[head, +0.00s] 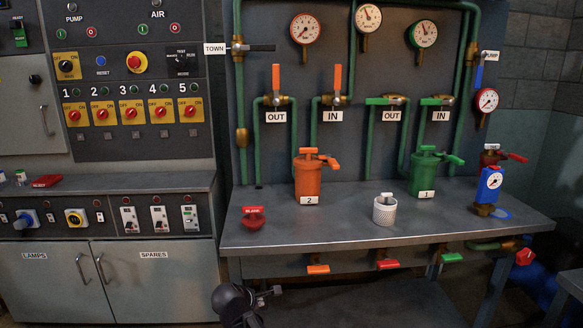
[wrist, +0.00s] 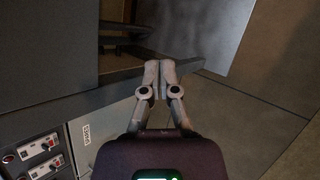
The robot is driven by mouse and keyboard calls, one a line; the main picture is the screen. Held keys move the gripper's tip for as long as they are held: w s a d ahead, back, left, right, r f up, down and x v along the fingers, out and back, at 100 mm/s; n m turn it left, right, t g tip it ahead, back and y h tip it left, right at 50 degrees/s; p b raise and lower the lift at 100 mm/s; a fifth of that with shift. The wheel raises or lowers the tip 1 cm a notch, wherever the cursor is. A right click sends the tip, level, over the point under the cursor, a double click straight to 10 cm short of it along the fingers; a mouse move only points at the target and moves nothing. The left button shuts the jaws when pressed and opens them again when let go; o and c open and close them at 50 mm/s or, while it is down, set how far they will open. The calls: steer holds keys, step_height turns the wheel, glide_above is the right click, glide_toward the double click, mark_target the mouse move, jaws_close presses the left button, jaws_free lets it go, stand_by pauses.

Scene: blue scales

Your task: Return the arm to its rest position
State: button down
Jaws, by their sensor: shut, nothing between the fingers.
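My gripper (head: 270,293) shows low in the head view, in front of the workbench and below its top. In the wrist view my gripper (wrist: 159,68) points away from the camera with its two fingers together and nothing between them. The head view shows part of my dark arm at the bottom edge. Most of the arm is out of view.
The grey workbench (head: 330,232) carries an orange canister (head: 307,178), a green canister (head: 422,174), a white knurled cup (head: 384,211) and a blue gauge unit (head: 489,186). Coloured handles hang under its front edge. Grey cabinets (head: 150,285) stand at left.

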steer(key=s+d+f+m+g+y, duration=0.1)
steer(key=s+d+f+m+g, duration=0.15)
steer(key=s+d+m, duration=0.4)
steer(key=s+d+f+m+g+y, duration=0.1)
steer(key=s+d+m+g+y, duration=0.15)
steer(key=d+m, duration=0.65)
steer(key=s+d+f+m+g, duration=0.25)
steer(key=s+d+m, duration=0.25)
steer(key=d, duration=0.6)
step_height(320, 180, up, 36)
steer(key=p, duration=3.6)
steer(key=shift+w+r+g, duration=0.25)
steer(key=shift+w+g, duration=0.1)
